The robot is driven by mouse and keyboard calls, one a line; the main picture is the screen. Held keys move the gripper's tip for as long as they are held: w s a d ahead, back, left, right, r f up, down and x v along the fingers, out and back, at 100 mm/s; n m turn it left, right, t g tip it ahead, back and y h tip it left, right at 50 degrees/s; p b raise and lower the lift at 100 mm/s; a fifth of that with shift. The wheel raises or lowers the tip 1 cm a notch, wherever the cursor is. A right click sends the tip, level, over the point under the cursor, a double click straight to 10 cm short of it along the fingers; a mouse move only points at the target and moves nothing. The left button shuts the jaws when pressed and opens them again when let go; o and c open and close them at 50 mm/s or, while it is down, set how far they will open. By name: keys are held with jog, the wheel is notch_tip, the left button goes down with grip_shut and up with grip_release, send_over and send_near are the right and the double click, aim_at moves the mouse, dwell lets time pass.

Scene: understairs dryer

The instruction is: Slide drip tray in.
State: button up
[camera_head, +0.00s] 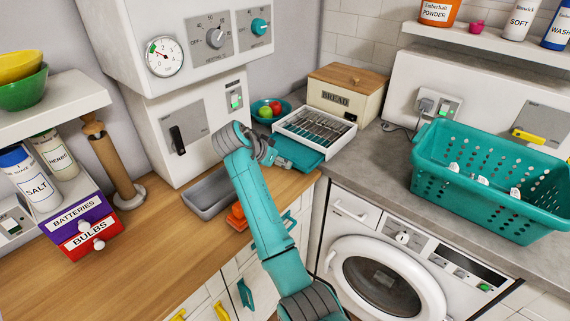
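A teal flat tray (308,162), which looks like the drip tray, sticks out at the front of a white rack or tray with dark slats (334,151). Its far part is hidden beneath or behind the white one. My arm reaches up from the bottom of the view, and my gripper (284,162) is at the left front edge of the teal tray. The gripper is small and partly hidden by my wrist. I cannot tell whether it touches the tray or whether its fingers are open.
A grey open bin (209,195) and an orange item (237,217) lie left of my arm. A bowl of fruit (270,111) and a bread box (346,92) stand behind. A teal basket (490,190) is on the right worktop, above a washer or dryer (383,285).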

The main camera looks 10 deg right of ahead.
jog(key=shift+x, duration=2.7)
jog(key=shift+c, duration=0.3)
jog(key=shift+d, duration=0.1)
grip_shut()
